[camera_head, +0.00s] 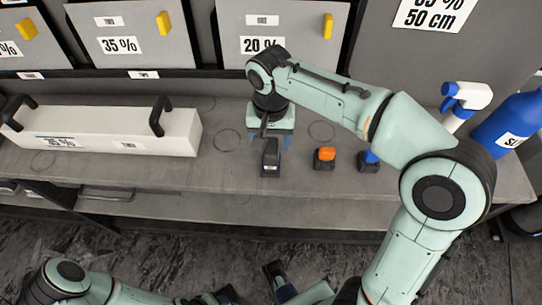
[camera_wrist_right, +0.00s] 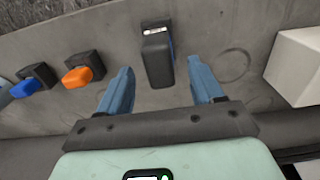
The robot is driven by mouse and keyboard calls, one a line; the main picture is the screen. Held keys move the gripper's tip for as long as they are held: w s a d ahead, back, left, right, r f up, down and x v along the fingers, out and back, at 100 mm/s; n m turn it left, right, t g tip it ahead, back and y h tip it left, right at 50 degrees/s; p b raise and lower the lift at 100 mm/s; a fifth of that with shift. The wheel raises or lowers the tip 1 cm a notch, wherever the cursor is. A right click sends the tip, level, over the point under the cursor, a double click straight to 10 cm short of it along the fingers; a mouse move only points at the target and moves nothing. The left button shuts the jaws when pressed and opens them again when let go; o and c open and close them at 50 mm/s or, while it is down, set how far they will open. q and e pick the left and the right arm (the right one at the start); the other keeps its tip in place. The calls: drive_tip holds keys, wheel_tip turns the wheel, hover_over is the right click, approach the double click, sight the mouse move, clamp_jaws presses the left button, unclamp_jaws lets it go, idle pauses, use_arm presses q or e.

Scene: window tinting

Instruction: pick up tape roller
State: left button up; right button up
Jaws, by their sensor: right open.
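A small black block-shaped item (camera_head: 270,157) stands on the grey workbench; I cannot tell for sure that it is the tape roller. In the right wrist view this black item (camera_wrist_right: 157,58) has a pale strip at its far end and some blue along its side. My right gripper (camera_head: 268,141) is above and just behind it, fingers pointing down. Its two blue fingers (camera_wrist_right: 161,84) are apart, one to each side of the item in the wrist view, with nothing between them held. My left gripper (camera_head: 277,284) shows partly at the bottom edge; its jaws are unclear.
To the right stand an orange-topped black holder (camera_head: 325,158) and a blue-topped one (camera_head: 370,160). A long white box (camera_head: 110,130) with black handles lies at left. A spray bottle (camera_head: 464,105) and a blue bottle (camera_head: 512,125) stand at right. Grey panels line the back.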

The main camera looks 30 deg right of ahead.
sight(271, 145)
wheel_tip(271, 145, down, 5)
drive_tip(key=shift+w+d+r+b, duration=0.1)
drive_tip(key=shift+d+r+b, duration=0.1)
drive_tip(key=shift+b, duration=0.25)
drive_tip(key=c, duration=1.2)
drive_tip(key=shift+r, duration=0.1)
drive_tip(key=shift+r, duration=0.1)
